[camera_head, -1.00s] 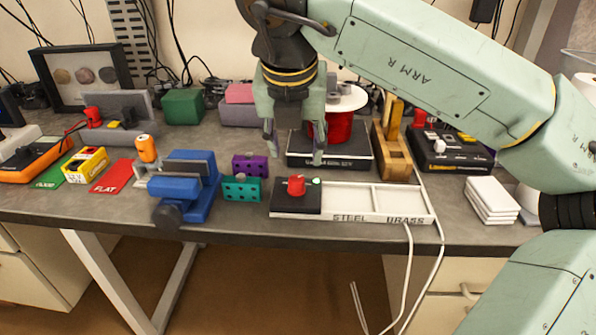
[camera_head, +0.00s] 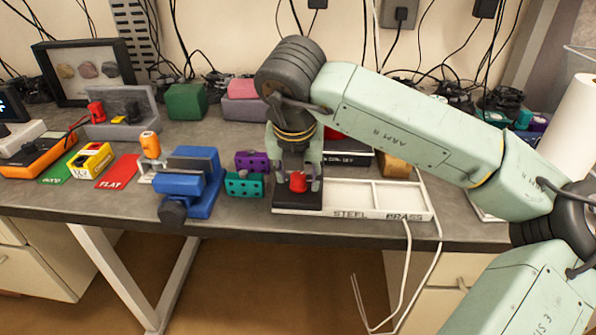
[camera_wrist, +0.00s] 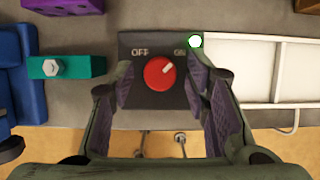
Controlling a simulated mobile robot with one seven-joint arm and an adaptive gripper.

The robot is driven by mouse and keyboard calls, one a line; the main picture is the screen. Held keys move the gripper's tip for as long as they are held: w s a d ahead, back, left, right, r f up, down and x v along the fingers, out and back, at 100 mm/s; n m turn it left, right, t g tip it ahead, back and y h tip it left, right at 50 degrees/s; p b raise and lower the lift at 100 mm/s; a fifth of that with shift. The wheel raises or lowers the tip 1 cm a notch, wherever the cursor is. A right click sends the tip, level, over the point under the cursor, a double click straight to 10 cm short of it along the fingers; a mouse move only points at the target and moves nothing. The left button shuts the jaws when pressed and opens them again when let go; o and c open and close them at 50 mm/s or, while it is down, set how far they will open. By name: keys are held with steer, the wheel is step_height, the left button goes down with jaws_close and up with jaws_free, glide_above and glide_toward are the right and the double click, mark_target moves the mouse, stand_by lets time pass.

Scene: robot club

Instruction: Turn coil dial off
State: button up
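The red coil dial (camera_head: 298,182) sits on a black panel (camera_head: 290,202) at the left end of a white tray. In the wrist view the dial (camera_wrist: 160,73) lies between the words OFF and ON, and its white mark points up and right toward ON. My gripper (camera_head: 299,184) is over the dial from above. In the wrist view its fingers (camera_wrist: 163,88) are apart on either side of the dial, with gaps showing, not touching it.
The white tray (camera_head: 375,214) marked STEEL and BRASS extends right of the panel. A teal block (camera_head: 244,185), a purple block (camera_head: 250,161) and a blue vise (camera_head: 192,186) stand to the left. A white cable (camera_head: 408,260) hangs off the table's front edge.

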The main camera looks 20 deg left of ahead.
jaws_close()
stand_by(0.3)
